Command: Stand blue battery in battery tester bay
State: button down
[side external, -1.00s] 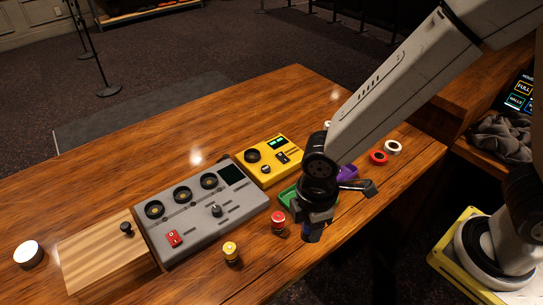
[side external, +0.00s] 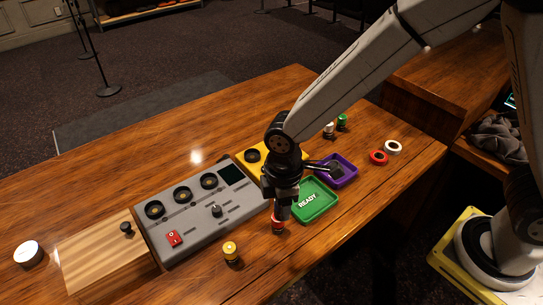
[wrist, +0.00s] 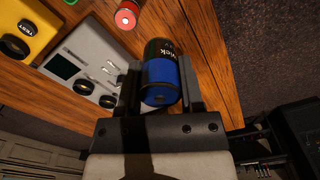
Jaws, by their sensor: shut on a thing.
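My gripper (side external: 282,197) is shut on the blue battery (wrist: 163,80), which has a black end band, between both fingers in the wrist view. In the side view the held battery is mostly hidden by the fingers. The gripper is above the table, overlapping the red battery's top in the picture. The yellow battery tester (side external: 243,161) is beyond it to the left, partly hidden by my arm. In the wrist view part of the tester (wrist: 38,14) shows at top left, with a TEST button.
A red battery (side external: 277,226) and a yellow battery (side external: 231,252) stand in front of a grey three-well unit (side external: 181,229). A green READY tray (side external: 318,214) and purple tray (side external: 350,174) lie right.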

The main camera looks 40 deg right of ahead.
jog(key=w+d+m, duration=0.1)
jog(key=w+d, duration=0.2)
jog(key=w, duration=0.6)
jog(key=w+d+f+m, duration=0.1)
jog(key=w+d, duration=0.3)
jog(key=w, duration=0.4)
jog(key=w+d+f+m, duration=0.1)
jog(key=w+d, duration=0.3)
jog(key=w, duration=0.5)
jog(key=shift+w+m, duration=0.35)
jog(key=shift+m, duration=0.05)
jog(key=shift+f, duration=0.25)
jog(key=shift+a+f, duration=0.1)
jog(key=shift+f, duration=2.65)
jog(key=shift+f, duration=0.6)
jog(key=c, duration=0.5)
grip_release()
